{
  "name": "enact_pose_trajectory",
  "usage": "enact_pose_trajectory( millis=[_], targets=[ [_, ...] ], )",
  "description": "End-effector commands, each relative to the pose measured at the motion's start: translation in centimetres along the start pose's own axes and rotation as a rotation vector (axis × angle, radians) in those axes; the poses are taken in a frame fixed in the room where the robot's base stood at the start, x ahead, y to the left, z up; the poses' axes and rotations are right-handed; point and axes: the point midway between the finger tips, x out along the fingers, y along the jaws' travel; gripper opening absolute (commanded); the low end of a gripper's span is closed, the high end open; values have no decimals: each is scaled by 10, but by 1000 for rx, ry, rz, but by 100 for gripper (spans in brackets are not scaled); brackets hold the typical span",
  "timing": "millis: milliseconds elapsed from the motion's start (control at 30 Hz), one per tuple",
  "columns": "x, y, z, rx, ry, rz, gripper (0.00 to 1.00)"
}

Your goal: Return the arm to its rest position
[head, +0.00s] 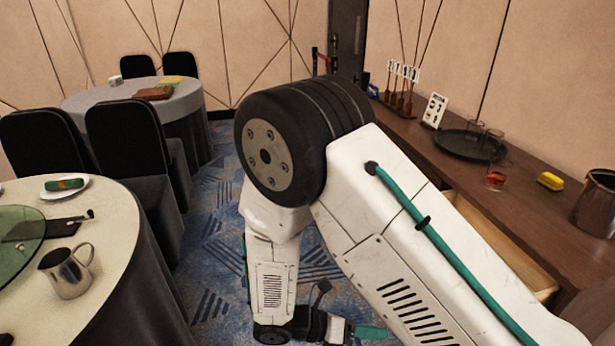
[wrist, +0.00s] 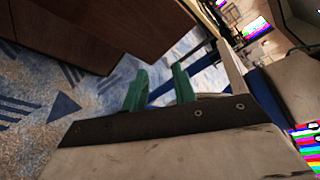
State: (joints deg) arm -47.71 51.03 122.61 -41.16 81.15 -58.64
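My arm fills the middle of the head view, bent at a large black joint, with its forearm hanging down over the blue carpet. My gripper shows low in the head view (head: 370,332), where one green finger is visible beside the forearm's lower end. In the wrist view my gripper (wrist: 159,72) has its two green fingers apart with nothing between them. Beyond the fingers are patterned carpet (wrist: 50,85) and a dark brown cabinet side (wrist: 90,30). My arm hides part of the sideboard and floor in the head view.
A round table (head: 120,215) with a metal pitcher (head: 68,272) stands left. Carpet between is clear.

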Motion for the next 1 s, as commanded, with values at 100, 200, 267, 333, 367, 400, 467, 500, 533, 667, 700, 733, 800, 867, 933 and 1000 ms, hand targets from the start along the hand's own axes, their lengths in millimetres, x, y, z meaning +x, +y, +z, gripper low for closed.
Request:
enact_pose_trajectory(
  millis=[100, 200, 267, 333, 367, 400, 467, 500, 533, 667, 700, 733, 800, 867, 933, 1000],
  targets=[
    [0, -22, 10, 168, 105, -1, 27],
    [0, -44, 20, 337, 213, -13, 27],
    [1, -60, 27, 453, 290, -26, 27],
    [2, -79, 36, 595, 387, -49, 27],
    [2, -87, 39, 654, 429, -60, 27],
    [3, -98, 44, 732, 484, -76, 27],
    [4, -114, 50, 845, 565, -105, 27],
    [5, -125, 54, 917, 619, -124, 27],
    [6, -132, 57, 970, 659, -139, 27],
    [10, -166, 68, 1188, 829, -212, 27],
    [12, -175, 71, 1250, 880, -235, 27],
    [13, -182, 73, 1297, 919, -252, 27],
    [16, -199, 77, 1399, 1007, -294, 27],
    [18, -213, 81, 1482, 1083, -328, 27],
    [21, -229, 84, 1574, 1170, -366, 27],
    [24, -245, 86, 1659, 1256, -401, 27]
  ],
)
